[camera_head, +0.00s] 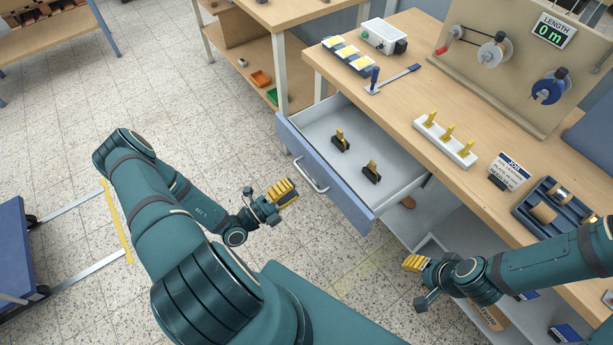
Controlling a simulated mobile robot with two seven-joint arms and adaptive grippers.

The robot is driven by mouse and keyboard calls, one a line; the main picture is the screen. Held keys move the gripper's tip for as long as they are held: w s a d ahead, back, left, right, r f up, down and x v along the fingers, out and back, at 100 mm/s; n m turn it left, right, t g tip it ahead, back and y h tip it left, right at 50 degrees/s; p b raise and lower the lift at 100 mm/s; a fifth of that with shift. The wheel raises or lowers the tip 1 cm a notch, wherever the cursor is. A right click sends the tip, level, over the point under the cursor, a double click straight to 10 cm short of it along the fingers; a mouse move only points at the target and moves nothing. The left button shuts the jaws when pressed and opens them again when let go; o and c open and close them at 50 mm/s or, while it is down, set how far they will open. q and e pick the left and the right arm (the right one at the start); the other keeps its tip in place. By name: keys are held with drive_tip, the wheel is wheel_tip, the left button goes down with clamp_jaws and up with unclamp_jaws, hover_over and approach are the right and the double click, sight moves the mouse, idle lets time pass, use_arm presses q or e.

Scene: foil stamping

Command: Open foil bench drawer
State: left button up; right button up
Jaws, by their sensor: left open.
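The foil bench drawer (335,185) is pulled well out from under the bench top, with a blue front and a light grey inside. Its silver bar handle (310,175) is on the blue front. Two black stamps with yellow-brown handles, one farther back (340,140) and one nearer (371,172), stand inside the drawer. My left gripper (285,193) is open, to the left of the handle and apart from it, with yellow finger pads. My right gripper (414,263) is to the right of the drawer, below the bench edge; its finger gap is too small to judge.
The wooden bench (400,105) carries a winding panel with a display reading 0 m, a white block (445,139) with yellow pegs, a job card (508,172) and a blue tray (553,206). Open speckled floor lies left of the drawer. A blue cart (18,250) stands far left.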

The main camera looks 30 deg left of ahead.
sight(307, 176)
use_arm(q)
drive_tip(key=x, duration=0.6)
clamp_jaws()
